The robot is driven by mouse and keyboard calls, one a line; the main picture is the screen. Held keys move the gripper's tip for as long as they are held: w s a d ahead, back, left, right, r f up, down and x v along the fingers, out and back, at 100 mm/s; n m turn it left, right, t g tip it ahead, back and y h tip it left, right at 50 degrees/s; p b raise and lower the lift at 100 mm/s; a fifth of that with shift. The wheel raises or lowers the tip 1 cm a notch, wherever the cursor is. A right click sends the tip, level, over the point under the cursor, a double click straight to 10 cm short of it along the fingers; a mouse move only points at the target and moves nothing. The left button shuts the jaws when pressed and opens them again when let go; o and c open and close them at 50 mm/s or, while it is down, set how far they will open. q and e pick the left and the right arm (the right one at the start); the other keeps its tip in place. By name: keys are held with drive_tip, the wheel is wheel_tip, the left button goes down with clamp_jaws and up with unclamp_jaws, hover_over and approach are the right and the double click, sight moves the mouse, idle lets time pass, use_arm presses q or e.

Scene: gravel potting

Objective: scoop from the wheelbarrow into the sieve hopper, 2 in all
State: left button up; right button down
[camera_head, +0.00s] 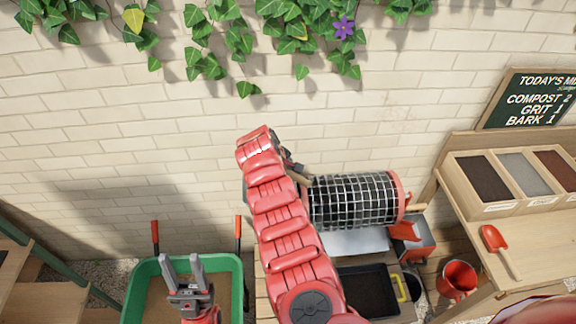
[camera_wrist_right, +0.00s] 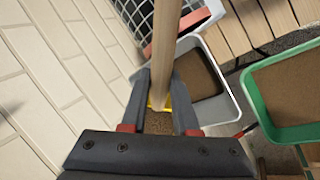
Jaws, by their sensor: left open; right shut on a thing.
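The green wheelbarrow (camera_head: 131,290) stands at the bottom left in the head view, with brown material inside; it also shows at the right of the right wrist view (camera_wrist_right: 254,88). My left gripper (camera_head: 183,262) is open and empty above it. My right gripper (camera_wrist_right: 157,95) is shut on a wooden handle (camera_wrist_right: 165,45). A bit of yellow and brown material show between its fingers; the rest of the held tool is hidden. The mesh sieve drum (camera_head: 355,201) is right of my right arm.
A black tray (camera_head: 370,290) with a yellow handle sits below the drum. A red bucket (camera_head: 458,278) stands to its right. The right bench holds a small red scoop (camera_head: 494,238) and bins (camera_head: 520,175). A brick wall is close behind.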

drive_tip(key=shift+s+a+f+t+h+b, duration=0.2)
drive_tip(key=shift+a+f+t+h+b, duration=0.1)
drive_tip(key=shift+f+t+h, duration=0.15)
drive_tip(key=shift+s+a+f+n+t+h+b, duration=0.3)
drive_tip(key=shift+t+h+b, duration=1.15)
drive_tip(key=shift+b, duration=2.55)
drive_tip(key=shift+s+a+f+n+t+h+b, duration=0.1)
drive_tip(key=shift+f+n+t+h+b, duration=0.3)
drive_tip(key=shift+t+h+b, duration=2.3)
drive_tip(key=shift+s+a+f+n+t+y+b, duration=0.1)
drive_tip(key=shift+s+a+f+n+t+b, duration=0.2)
drive_tip(key=shift+b, duration=4.95)
drive_tip(key=shift+w+d, duration=0.1)
drive_tip(key=shift+d, duration=0.05)
